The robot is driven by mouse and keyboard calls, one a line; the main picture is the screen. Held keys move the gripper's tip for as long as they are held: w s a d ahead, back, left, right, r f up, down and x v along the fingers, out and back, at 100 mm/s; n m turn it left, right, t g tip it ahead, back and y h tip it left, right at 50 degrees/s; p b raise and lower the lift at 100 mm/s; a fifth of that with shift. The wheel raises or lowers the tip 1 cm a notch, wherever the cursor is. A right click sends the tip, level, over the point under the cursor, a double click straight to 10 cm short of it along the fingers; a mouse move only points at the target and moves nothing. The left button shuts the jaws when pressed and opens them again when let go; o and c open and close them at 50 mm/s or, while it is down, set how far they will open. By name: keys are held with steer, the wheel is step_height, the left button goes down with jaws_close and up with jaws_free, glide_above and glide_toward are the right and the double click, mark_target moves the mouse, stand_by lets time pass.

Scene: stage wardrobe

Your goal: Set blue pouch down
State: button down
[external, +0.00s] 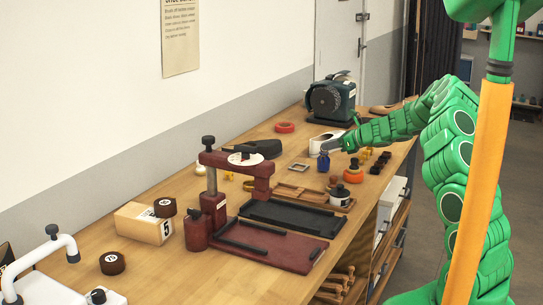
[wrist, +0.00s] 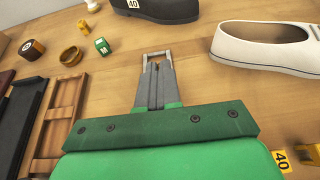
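The blue pouch (external: 323,162) is small and dark blue, directly under the fingertips of my gripper (external: 325,148) in the external view. It appears to touch the tips and to be upright, at or just above the workbench (external: 150,265); I cannot tell if it bears on the wood. In the wrist view my gripper (wrist: 157,70) points away from the camera, its two grey fingers close together. The pouch does not show there and seems hidden below the fingers. A grey square frame (external: 298,167) lies left of the pouch, and it shows beyond the fingertips in the wrist view.
A white shoe (wrist: 270,45) lies right of my gripper and a dark shoe (wrist: 155,8) beyond it. A red press (external: 205,215) stands nearer.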

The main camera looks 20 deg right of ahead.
steer(key=shift+f, duration=0.15)
steer(key=c, duration=1.3)
jaws_free()
steer(key=shift+c, duration=0.2)
steer(key=shift+r, duration=0.2)
steer(key=v, duration=1.2)
